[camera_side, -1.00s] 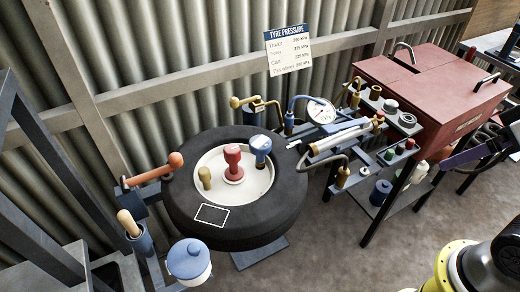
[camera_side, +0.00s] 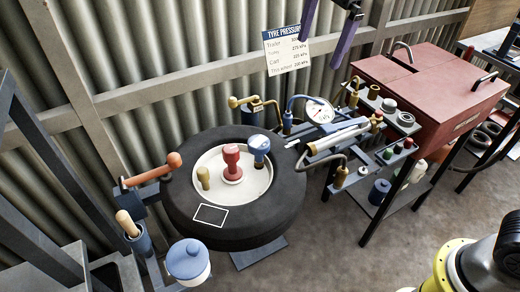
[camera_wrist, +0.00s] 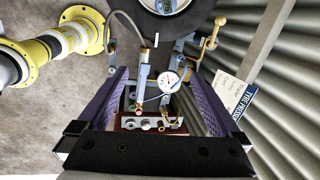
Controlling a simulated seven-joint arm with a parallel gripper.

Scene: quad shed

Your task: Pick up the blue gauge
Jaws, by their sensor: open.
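A blue-headed gauge (camera_side: 260,147) stands upright in the pale hub of the tyre, at the hub's upper right in the side view. A red-headed piece (camera_side: 232,160) and a small olive-brass piece (camera_side: 203,177) stand beside it. My gripper (camera_side: 320,52) is at the top of the side view, its purple fingers apart and empty, well away from the blue gauge. In the wrist view my gripper (camera_wrist: 158,80) is open over the bench with the dial.
The black tyre (camera_side: 275,215) surrounds the hub. A white dial (camera_side: 320,111) with a blue hose, fittings and a red toolbox (camera_side: 430,90) stand to the right. An orange-ended handle (camera_side: 173,160) juts at the tyre's left. A corrugated wall with a pressure sign (camera_side: 287,52) is behind.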

